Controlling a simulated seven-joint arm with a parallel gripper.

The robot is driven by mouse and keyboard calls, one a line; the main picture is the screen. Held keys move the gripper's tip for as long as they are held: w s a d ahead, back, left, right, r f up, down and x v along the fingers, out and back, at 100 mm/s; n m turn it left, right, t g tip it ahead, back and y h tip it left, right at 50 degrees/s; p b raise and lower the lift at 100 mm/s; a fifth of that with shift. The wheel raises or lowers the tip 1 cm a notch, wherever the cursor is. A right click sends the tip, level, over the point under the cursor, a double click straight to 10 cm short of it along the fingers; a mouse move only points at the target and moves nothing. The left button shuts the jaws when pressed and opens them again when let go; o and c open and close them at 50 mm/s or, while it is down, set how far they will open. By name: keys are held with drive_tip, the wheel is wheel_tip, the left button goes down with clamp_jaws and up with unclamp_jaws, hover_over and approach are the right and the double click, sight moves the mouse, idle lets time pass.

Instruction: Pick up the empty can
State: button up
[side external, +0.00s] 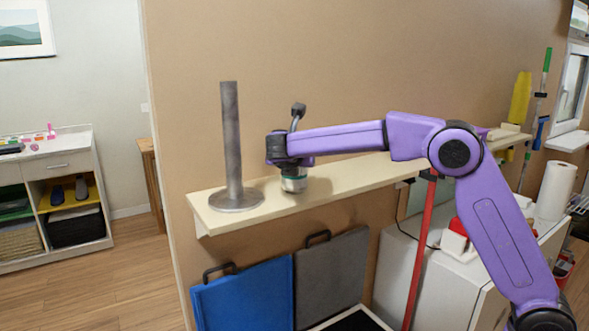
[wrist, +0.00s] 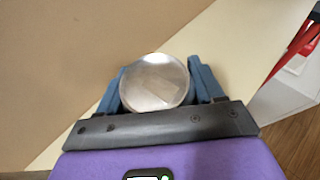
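The can (side external: 293,183) is a short metal cylinder with a greenish band, upright on the wall shelf or very close above it; I cannot tell which. In the wrist view its round silvery top (wrist: 155,82) fills the space between the two blue fingers. My gripper (side external: 291,166) points down over the can from the right. In the wrist view my gripper (wrist: 156,88) has a finger against each side of the can, with no gap seen. The can's lower part is hidden in the wrist view.
The cream shelf (side external: 345,180) runs along the brown wall. A grey upright post on a round base (side external: 235,201) stands left of the can. Blue (side external: 245,300) and grey (side external: 333,275) panels with handles are below. A red pole (side external: 419,250) stands under the shelf.

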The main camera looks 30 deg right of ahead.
idle(0.3)
drive_tip(key=shift+r, duration=0.6)
wheel_tip(320, 180, up, 2)
drive_tip(key=shift+r, duration=0.2)
drive_tip(key=s+d+r, duration=0.2)
drive_tip(key=s+r, duration=0.7)
drive_tip(key=s, duration=0.4)
drive_tip(key=shift+s+d+r, duration=0.2)
drive_tip(key=shift+s+d, duration=0.05)
drive_tip(key=shift+s, duration=0.15)
